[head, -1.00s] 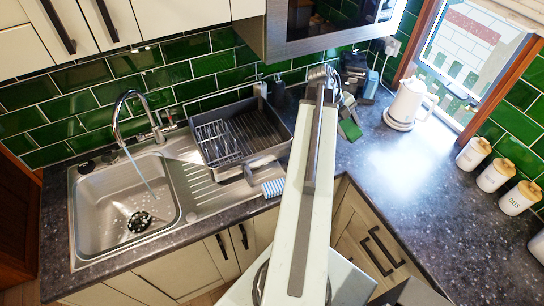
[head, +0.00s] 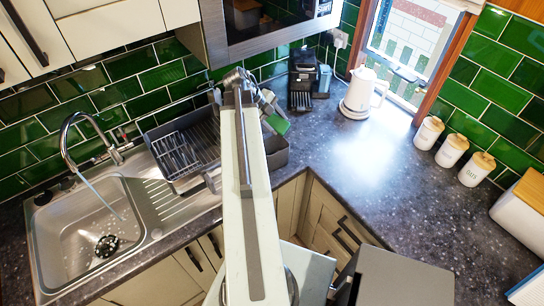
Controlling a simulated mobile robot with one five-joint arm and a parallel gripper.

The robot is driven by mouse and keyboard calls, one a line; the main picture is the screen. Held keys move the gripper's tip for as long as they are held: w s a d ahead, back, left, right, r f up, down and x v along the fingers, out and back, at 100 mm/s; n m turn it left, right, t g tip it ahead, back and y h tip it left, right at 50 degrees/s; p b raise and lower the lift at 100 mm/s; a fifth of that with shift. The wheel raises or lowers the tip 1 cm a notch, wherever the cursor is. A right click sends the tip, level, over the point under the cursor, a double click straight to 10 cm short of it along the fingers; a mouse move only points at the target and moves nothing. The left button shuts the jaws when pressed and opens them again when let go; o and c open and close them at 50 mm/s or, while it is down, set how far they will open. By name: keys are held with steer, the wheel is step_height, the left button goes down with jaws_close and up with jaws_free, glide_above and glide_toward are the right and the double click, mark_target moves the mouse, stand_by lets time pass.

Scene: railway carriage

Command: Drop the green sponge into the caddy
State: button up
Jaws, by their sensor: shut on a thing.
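The green sponge (head: 279,124) is held in my gripper (head: 266,106), which is shut on it at the far end of my raised arm. In the picture it overlaps the right end of the grey dish rack; its height above the rack is hard to judge. A small light grey holder (head: 211,181) by the rack's front edge may be the caddy; my arm partly hides it, and I cannot see into it.
The grey dish rack (head: 277,157) stands beside the steel sink (head: 45,235), whose tap (head: 66,140) is running. A coffee machine (head: 302,80), white kettle (head: 361,95) and several lidded jars stand right. The speckled counter (head: 385,165) between is clear. A microwave hangs above.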

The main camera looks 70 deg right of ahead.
step_height(320, 180, down, 6)
steer(key=b, duration=0.4)
steer(key=shift+r+b, duration=0.25)
steer(key=shift+b, duration=0.1)
steer(key=o, duration=1.3)
steer(key=shift+d, duration=0.1)
steer(key=shift+c, duration=0.2)
steer(key=shift+r, duration=0.25)
steer(key=p+v, duration=0.6)
steer(key=v, duration=0.1)
steer(key=shift+p, duration=0.3)
